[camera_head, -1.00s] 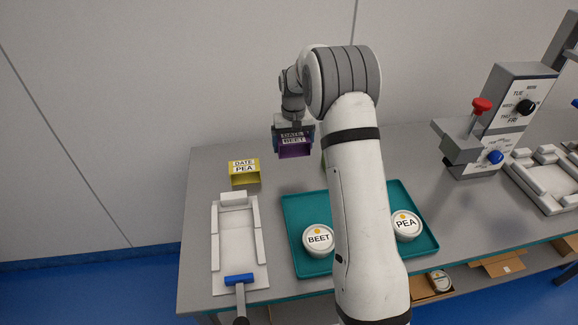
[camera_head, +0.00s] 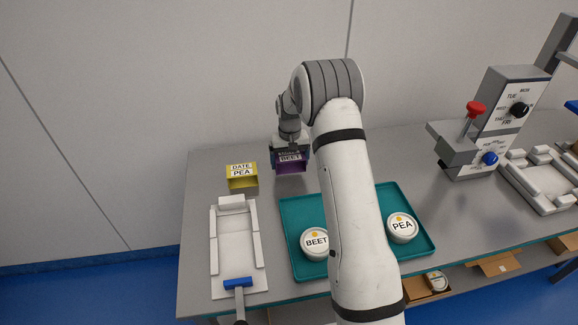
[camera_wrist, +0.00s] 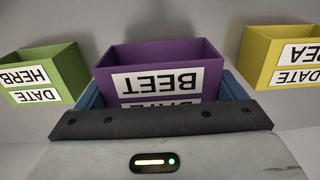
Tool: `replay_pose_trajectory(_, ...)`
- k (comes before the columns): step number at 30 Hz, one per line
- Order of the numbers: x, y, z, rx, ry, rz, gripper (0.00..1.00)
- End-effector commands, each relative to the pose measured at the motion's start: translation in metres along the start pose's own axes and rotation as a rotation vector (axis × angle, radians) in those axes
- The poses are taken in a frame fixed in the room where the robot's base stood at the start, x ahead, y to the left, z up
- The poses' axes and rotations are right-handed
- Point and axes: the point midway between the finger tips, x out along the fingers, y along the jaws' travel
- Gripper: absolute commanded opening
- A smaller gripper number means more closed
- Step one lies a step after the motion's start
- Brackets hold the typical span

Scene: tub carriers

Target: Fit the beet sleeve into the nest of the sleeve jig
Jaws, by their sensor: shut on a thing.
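The purple beet sleeve (camera_head: 291,167), labelled DATE BEET, is an open box shape. My gripper (camera_head: 290,150) is shut on it from above, and I cannot tell if it touches the table. In the wrist view the sleeve (camera_wrist: 158,62) sits between the blue fingers of the gripper (camera_wrist: 160,98). The sleeve jig (camera_head: 214,268) lies at the left of the table, to the left of and nearer than the gripper. Its nest, between white side walls and a back block, looks empty. A blue-headed pusher (camera_head: 238,283) is at its front end.
A yellow pea sleeve (camera_head: 242,177) stands close left of the gripper, behind the jig. A green herb sleeve (camera_wrist: 50,75) shows only in the wrist view. A teal tray (camera_head: 297,208) holds a BEET tub (camera_head: 314,241) and a PEA tub (camera_head: 402,227). A dial machine (camera_head: 503,105) stands right.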

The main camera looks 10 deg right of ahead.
Motion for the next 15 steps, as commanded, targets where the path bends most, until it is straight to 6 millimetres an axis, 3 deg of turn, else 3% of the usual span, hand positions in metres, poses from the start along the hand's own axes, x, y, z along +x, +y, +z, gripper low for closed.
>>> replay_pose_trajectory(6,0.029,-0.001,0.001,-0.001,-0.003,0.000,0.69)
replay_pose_trajectory(15,0.033,-0.001,0.000,-0.001,-0.001,0.000,0.69)
